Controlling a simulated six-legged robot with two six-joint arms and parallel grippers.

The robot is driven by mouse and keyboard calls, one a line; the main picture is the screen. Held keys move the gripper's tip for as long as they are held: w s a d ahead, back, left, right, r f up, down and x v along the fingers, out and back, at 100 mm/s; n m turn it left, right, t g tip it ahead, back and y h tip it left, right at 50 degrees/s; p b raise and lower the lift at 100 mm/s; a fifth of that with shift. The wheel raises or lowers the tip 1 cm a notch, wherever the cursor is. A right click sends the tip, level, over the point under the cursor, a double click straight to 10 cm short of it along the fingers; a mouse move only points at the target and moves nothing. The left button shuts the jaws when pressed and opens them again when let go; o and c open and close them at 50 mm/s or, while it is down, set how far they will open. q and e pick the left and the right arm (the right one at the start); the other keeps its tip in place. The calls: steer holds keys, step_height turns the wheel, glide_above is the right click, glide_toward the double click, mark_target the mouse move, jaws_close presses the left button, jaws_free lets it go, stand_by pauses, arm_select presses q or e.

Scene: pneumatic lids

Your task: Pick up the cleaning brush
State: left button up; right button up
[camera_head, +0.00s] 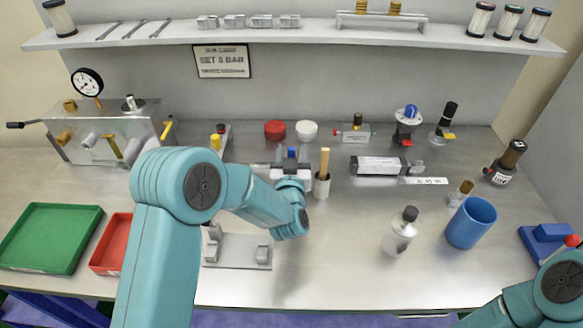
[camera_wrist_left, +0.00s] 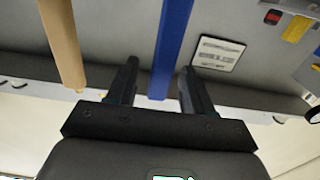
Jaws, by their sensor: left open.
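Two upright handles stand near my left gripper (camera_head: 291,163), one blue (camera_head: 291,152) and one tan (camera_head: 325,162). The tan one rises from a small grey cup (camera_head: 322,187). Neither shows bristles, so I cannot tell which is the cleaning brush. In the left wrist view the blue handle (camera_wrist_left: 172,45) lies between the fingers of my open left gripper (camera_wrist_left: 157,85), with gaps on both sides. The tan handle (camera_wrist_left: 62,45) is outside the fingers, to the left there. The foot of the blue handle is hidden by my gripper. My right gripper is out of view.
A white bottle (camera_head: 398,235) and a blue cup (camera_head: 471,222) are to the right. Red (camera_head: 275,129) and white (camera_head: 306,130) lids lie behind. Green (camera_head: 50,236) and red (camera_head: 108,252) trays are at left.

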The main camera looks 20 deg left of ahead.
arm_select(q)
jaws_close()
